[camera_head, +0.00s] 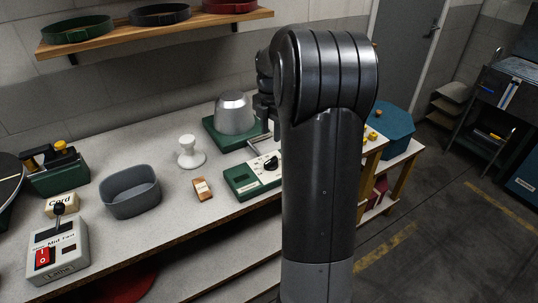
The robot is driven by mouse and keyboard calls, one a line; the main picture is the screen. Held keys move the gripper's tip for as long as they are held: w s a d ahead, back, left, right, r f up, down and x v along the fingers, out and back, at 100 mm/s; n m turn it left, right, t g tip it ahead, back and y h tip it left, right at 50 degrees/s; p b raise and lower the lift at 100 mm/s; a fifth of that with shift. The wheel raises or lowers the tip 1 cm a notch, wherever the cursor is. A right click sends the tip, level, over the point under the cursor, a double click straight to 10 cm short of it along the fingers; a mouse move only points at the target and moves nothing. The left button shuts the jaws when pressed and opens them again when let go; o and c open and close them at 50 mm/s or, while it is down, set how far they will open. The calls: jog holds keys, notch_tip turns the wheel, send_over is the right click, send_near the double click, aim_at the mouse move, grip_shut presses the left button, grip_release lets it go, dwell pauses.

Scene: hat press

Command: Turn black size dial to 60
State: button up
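The black size dial (272,163) sits on the white top panel of a green control box (241,181) at the bench's front edge, right of the middle. It is small here, and I cannot read its markings or setting. A silver metal hat block (234,113) stands on a green base behind the box, with a lever (257,142) beside it. My dark arm fills the middle right and covers the area right of the dial.
On the bench are a white stand (190,153), a small brown block (202,189), a grey tub (130,192) and a grey switch box (57,248) with a red switch. A teal box (391,121) stands at right. A wooden shelf (155,33) holds hat bands above.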

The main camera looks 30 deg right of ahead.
aim_at(272, 160)
jog(key=f, duration=1.1)
jog(key=shift+w+d+f, duration=0.1)
jog(key=shift+d, duration=0.1)
grip_shut()
